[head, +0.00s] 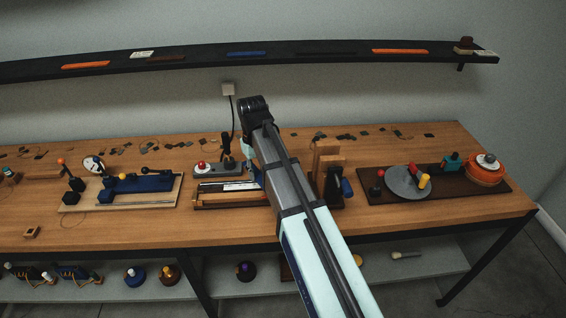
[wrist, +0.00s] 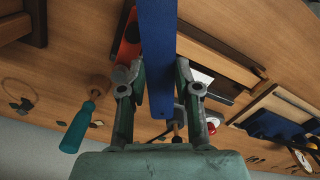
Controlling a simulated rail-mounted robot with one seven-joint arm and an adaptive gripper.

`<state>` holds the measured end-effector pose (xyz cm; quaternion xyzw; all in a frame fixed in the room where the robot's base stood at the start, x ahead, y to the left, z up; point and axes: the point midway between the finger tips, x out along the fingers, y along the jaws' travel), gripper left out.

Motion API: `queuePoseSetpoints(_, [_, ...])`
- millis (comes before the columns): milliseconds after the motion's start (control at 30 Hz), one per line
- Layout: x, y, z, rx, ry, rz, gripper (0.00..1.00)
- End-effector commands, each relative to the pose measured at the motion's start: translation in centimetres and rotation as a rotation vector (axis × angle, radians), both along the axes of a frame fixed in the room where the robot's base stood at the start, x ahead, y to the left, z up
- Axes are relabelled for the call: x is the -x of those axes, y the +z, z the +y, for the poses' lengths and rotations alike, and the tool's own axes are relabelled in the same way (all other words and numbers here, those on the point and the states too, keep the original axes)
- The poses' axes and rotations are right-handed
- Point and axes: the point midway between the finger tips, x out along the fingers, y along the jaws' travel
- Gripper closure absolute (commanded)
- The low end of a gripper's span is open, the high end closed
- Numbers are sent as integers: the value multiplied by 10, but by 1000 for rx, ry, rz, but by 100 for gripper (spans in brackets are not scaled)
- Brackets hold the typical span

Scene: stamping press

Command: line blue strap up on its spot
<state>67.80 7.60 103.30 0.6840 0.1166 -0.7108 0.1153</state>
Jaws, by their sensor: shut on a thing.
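A long flat blue strap (wrist: 158,50) runs up the middle of the wrist view, between the fingers of my gripper (wrist: 158,88). My gripper is shut on it, and a small hole shows near the strap's lower end. The strap's far end runs out of the picture. In the head view my arm hides most of my gripper and the strap. A bit of blue (head: 259,176) shows just left of my arm, by the press fixture (head: 225,186); I cannot tell if it is the strap. Its spot is not clearly visible.
A blue-and-black fixture (head: 140,184) stands left of the press. A dark board (head: 450,191) with a grey disc and orange pot is at the right. A wall shelf (head: 300,53) holds coloured strips. A teal-handled tool (wrist: 78,128) shows in the wrist view.

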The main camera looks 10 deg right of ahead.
Motion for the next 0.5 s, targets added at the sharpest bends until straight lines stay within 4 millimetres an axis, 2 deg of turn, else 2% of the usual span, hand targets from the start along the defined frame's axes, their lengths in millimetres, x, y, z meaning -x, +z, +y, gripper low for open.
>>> queuePoseSetpoints(33, [-1, 3, 24, -2, 85, 4, 93])
queuePoseSetpoints(100, [-1, 2, 53, -5, 222, 5, 93])
queuePoseSetpoints(233, [1, -4, 98, -13, 499, 4, 93])
queuePoseSetpoints(367, [-1, -9, 119, -19, 726, -4, 93])
queuePoseSetpoints(500, [-7, -12, 121, -23, 902, -18, 93])
